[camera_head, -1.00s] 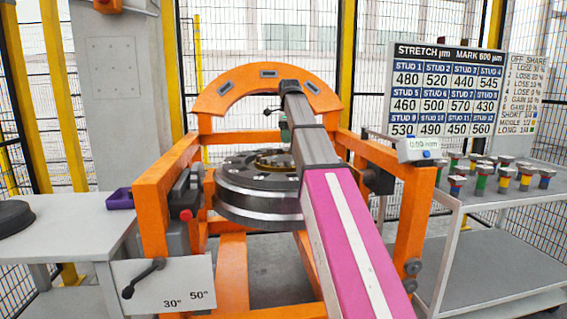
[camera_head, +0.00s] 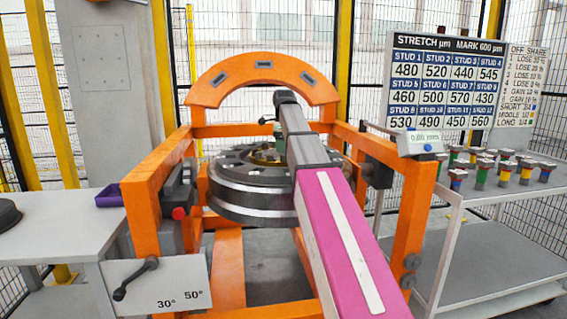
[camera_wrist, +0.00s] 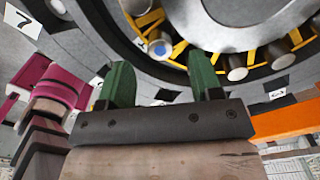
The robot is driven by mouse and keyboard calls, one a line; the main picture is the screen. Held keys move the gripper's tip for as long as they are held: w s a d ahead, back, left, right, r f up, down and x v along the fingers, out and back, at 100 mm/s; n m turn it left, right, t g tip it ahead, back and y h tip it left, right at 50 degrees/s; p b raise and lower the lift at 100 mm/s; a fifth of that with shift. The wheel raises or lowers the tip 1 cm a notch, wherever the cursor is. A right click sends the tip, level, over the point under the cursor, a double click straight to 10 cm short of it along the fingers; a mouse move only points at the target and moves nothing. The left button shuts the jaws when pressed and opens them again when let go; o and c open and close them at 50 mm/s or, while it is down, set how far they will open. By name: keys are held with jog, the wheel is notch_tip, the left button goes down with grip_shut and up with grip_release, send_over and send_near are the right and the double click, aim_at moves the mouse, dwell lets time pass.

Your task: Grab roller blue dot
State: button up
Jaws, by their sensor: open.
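The roller with a blue dot (camera_wrist: 160,47) sits in the yellow cage of the ring bearing in the wrist view, at the top middle. Its pale end faces the camera. Plain rollers (camera_wrist: 237,68) sit along the cage to its right. My gripper (camera_wrist: 162,82) is open, with its two green fingers apart and nothing between them. The blue-dot roller shows above the gap between the fingers, apart from both. In the head view, the round wheelset part (camera_head: 245,205) sits within the orange gantry (camera_head: 150,205); my arm hides part of it.
A trolley (camera_head: 500,190) with several coloured studs stands at the right, below a stud board (camera_head: 445,90). A crank handle (camera_head: 137,278) sticks out at the gantry's front left.

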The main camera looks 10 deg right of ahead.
aim_at(284, 155)
notch_tip(284, 155, down, 4)
jog(key=shift+r, duration=0.1)
jog(key=shift+c, duration=0.2)
grip_shut()
jog(key=shift+w+r, duration=0.1)
jog(key=shift+r, duration=0.05)
